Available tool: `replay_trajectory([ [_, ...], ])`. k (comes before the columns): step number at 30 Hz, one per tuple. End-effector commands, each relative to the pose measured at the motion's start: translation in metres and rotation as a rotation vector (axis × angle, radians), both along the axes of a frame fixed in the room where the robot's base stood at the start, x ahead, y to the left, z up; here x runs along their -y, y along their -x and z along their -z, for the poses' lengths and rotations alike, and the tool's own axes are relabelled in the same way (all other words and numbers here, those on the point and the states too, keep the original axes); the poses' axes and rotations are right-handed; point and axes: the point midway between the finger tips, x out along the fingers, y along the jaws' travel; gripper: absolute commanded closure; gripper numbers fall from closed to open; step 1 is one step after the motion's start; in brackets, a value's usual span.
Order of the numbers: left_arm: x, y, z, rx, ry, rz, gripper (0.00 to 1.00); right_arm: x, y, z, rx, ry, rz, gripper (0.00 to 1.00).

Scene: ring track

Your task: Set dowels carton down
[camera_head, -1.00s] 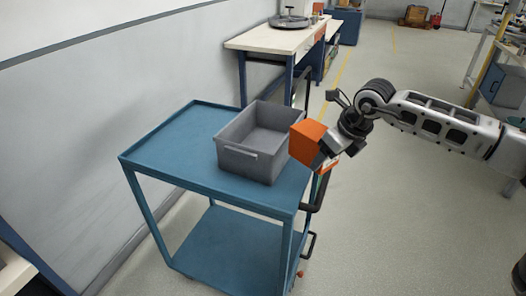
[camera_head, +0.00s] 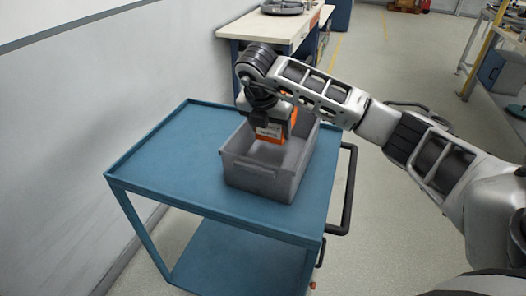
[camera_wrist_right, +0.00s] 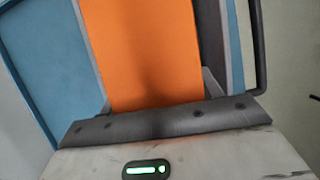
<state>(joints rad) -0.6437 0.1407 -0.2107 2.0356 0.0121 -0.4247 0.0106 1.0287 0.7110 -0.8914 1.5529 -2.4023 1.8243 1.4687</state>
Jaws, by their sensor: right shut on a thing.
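The orange dowels carton (camera_head: 269,134) is in my right gripper (camera_head: 270,118), over the grey open bin (camera_head: 258,178). The carton's lower part is at or within the bin's opening; whether it touches the bin floor cannot be told. In the right wrist view the carton (camera_wrist_right: 145,50) fills the middle in front of the gripper, with a grey bin wall (camera_wrist_right: 209,40) to its right. My right gripper is shut on the carton; its fingertips are largely hidden. My left gripper is not in view.
The bin stands on the blue cart's top (camera_head: 165,160), which has a raised rim and free room to the left. A black handle (camera_head: 347,190) is on the cart's right side. A workbench (camera_head: 262,28) stands behind.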

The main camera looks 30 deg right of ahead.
Motion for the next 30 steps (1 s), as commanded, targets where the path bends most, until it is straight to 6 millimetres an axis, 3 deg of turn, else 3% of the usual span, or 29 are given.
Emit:
replay_trajectory([
  [9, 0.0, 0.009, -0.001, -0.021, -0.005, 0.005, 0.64, -0.001, 0.001, 0.054, -0.004, 0.0, -0.002, 0.64],
  [15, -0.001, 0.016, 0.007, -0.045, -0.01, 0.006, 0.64, -0.001, 0.0, 0.071, -0.001, 0.001, -0.003, 0.64],
  [22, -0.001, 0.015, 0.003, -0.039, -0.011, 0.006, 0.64, -0.001, 0.001, 0.1, -0.002, 0.0, -0.004, 0.64],
  [28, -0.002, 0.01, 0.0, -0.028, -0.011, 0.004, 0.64, -0.001, 0.0, 0.104, 0.0, 0.0, -0.004, 0.64],
  [29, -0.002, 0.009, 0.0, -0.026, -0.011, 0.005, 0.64, -0.001, 0.001, 0.105, -0.001, 0.0, -0.004, 0.34],
  [30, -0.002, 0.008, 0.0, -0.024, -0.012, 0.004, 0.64, -0.001, 0.001, 0.105, -0.001, 0.0, -0.004, 0.23],
])
